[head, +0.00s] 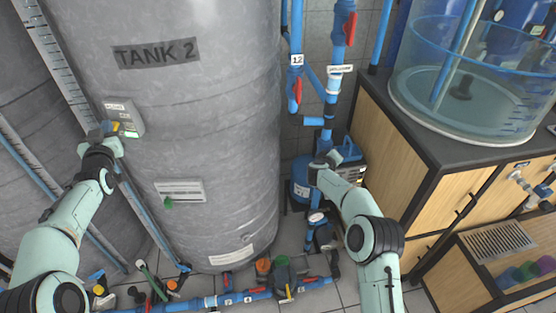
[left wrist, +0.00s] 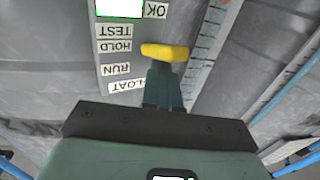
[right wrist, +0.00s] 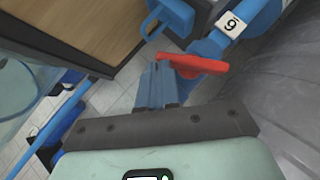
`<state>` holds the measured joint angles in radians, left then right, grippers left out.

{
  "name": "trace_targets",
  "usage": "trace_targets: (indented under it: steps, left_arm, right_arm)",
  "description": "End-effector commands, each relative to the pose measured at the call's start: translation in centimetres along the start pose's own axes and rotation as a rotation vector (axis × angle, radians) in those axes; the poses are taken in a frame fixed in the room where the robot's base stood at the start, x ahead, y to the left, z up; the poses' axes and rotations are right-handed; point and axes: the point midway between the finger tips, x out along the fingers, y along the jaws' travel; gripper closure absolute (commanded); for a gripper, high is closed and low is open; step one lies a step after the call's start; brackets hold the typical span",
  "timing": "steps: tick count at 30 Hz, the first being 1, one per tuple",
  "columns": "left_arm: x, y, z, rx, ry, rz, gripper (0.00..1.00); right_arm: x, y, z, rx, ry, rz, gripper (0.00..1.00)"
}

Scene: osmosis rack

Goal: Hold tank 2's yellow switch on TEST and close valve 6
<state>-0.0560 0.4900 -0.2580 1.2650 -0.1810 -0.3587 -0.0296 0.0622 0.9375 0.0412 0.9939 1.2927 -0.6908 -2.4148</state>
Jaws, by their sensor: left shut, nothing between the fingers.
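The yellow switch (left wrist: 165,52) is on a grey panel on tank 2 (head: 200,120); the panel (head: 124,117) also shows in the head view. Its lever end lies beside the HOLD label, below TEST in the upside-down left wrist view. My left gripper (left wrist: 163,70) is shut and empty, its tips right at the switch. Valve 6's red handle (right wrist: 200,65) sits on a blue pipe with an upside-down number tag (right wrist: 229,22). My right gripper (right wrist: 163,66) is at the handle's left end. Whether its fingers grip the handle is unclear. My right gripper (head: 326,160) hides the valve in the head view.
Blue pipes with red handles, one tagged 12 (head: 296,60), run up the wall. A wooden cabinet (head: 440,200) with a clear tank (head: 465,90) stands at the right. Low pipes and valves (head: 245,297) line the floor in front of the tank.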

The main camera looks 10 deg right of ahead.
Motion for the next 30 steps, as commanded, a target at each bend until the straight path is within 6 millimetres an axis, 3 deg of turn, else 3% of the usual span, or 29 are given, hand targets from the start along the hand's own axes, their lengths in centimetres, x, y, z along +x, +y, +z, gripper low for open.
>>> trace_targets:
  steps: [30]
  left_arm:
    - [0.0, 0.1, 0.1, 0.000, -0.003, 0.001, 1.00]
  right_arm:
    - [1.4, 0.7, 1.4, -0.001, -0.001, 0.002, 1.00]
